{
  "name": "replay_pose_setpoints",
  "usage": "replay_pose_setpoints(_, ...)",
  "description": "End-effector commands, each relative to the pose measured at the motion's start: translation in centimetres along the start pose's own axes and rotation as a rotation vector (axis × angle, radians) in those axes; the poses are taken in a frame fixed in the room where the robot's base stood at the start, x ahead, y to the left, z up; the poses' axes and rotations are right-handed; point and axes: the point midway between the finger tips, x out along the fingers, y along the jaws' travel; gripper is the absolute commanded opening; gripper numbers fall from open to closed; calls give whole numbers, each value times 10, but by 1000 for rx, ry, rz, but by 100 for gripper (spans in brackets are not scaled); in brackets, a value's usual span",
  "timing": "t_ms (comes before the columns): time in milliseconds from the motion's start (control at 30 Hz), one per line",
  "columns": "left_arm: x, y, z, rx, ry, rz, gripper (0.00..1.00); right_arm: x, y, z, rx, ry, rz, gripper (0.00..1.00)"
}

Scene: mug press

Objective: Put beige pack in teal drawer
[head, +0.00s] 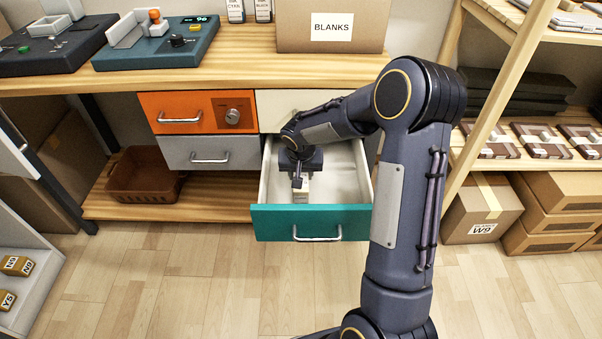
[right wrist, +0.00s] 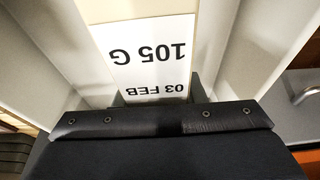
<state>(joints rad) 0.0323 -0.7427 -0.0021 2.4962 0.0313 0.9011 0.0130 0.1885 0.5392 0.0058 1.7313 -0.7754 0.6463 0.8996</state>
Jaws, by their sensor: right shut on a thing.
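The teal drawer (head: 272,226) is pulled out below the workbench, with white inner walls and a metal handle. My right gripper (head: 299,182) reaches down into the drawer's left part. It is shut on the beige pack (head: 302,195), partly hidden by the gripper in the head view. In the right wrist view the beige pack (right wrist: 104,12) bears a white label reading "105 G" and "03 FEB", upside down, with the drawer's pale walls on both sides. I cannot tell whether the pack touches the drawer floor. My left gripper is not in view.
An orange drawer (head: 180,103) and a grey drawer (head: 190,152) are shut to the left. A cardboard box marked BLANKS (head: 290,38) stands on the workbench. A wooden shelf (head: 480,140) with cartons stands at the right. The drawer's right part is empty.

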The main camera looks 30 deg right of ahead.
Motion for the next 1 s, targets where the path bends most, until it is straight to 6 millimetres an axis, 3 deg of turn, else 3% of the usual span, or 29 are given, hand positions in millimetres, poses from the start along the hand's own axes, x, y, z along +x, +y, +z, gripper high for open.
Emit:
replay_pose_setpoints(400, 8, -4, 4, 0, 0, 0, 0, 7, -1, 2, 0, 3, -2, 0)
replay_pose_setpoints(433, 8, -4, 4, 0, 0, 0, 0, 8, 0, 2, 0, 1, -1, 40)
replay_pose_setpoints(567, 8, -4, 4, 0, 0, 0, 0, 8, 0, 2, 0, 1, -1, 57)
replay_pose_setpoints(867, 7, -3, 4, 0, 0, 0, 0, 7, 0, 2, 0, 1, 0, 58)
replay_pose_setpoints(1000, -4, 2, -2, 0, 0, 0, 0, -5, 0, -2, 0, 0, 0, 58)
